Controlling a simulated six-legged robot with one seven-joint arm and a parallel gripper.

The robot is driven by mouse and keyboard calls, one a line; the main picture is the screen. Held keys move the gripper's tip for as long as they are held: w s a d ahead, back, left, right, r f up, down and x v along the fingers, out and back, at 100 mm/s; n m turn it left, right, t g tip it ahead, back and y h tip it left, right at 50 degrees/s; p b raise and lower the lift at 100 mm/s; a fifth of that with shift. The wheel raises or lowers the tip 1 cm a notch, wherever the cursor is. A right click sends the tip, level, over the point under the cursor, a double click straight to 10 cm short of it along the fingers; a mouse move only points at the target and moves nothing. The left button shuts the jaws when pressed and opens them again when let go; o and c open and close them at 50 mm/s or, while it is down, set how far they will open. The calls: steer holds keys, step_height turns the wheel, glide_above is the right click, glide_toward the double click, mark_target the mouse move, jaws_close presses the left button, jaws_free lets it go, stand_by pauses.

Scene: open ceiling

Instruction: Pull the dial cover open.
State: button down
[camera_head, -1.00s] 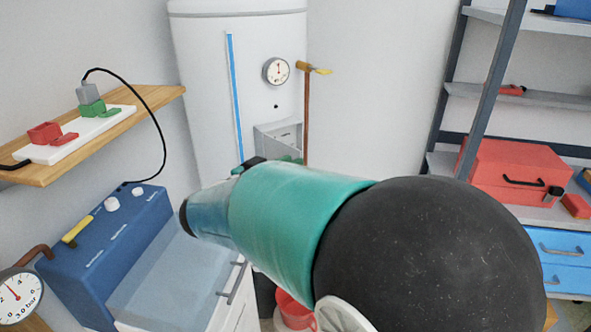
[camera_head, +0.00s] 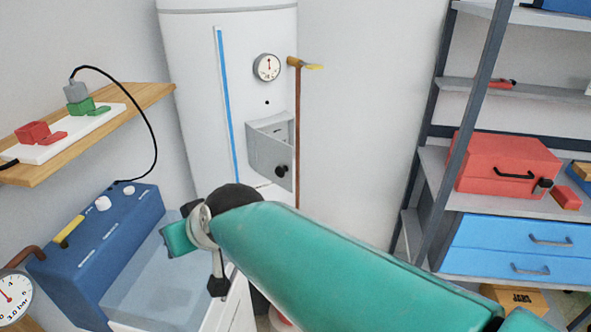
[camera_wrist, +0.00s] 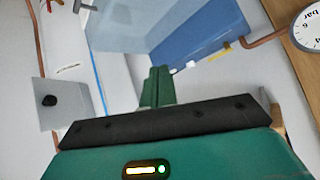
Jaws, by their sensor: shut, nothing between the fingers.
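The grey dial cover (camera_head: 262,148) is on the lower front of the white boiler (camera_head: 205,60), below a round gauge (camera_head: 267,67). A black knob (camera_head: 281,171) shows at its lower right. A grey panel (camera_wrist: 70,101) with a black knob (camera_wrist: 48,100) also shows at the left of the wrist view. I cannot tell how far the cover stands open. My gripper's green fingers (camera_wrist: 156,86) are shut and empty, apart from the panel. In the head view my gripper (camera_head: 178,238) is below and left of the cover, and its fingertips are not clear.
A blue box (camera_head: 95,240) with white knobs stands at the lower left, under a wooden shelf (camera_head: 150,97). A rack with a red toolbox (camera_head: 505,165) is at the right. Bare wall lies between.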

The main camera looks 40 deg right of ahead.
steer(key=s+d+f+m+g+y, duration=0.2)
steer(key=s+d+f+m+g, duration=0.1)
steer(key=s+d+f+g, duration=0.15)
steer(key=w+d+f+m+t+y, duration=0.1)
steer(key=w+d+m+t+y, duration=0.3)
steer(key=d, duration=0.6)
steer(key=w+d+m+t+y, duration=0.1)
steer(key=w+d+m+y, duration=0.1)
steer(key=w+d, duration=0.55)
steer(key=s+d+f+m+t+h, duration=0.2)
steer(key=d+t, duration=0.2)
steer(key=d, duration=0.7)
steer(key=s+d+f+m+t+h, duration=0.1)
steer(key=s+d+f+m+t, duration=0.15)
steer(key=d, duration=0.85)
steer(key=w+a+r, duration=0.1)
steer(key=w+a, duration=0.6)
steer(key=w, duration=0.2)
steer(key=shift+w+t, duration=0.15)
steer(key=shift+t, duration=0.25)
steer(key=shift+a, duration=0.15)
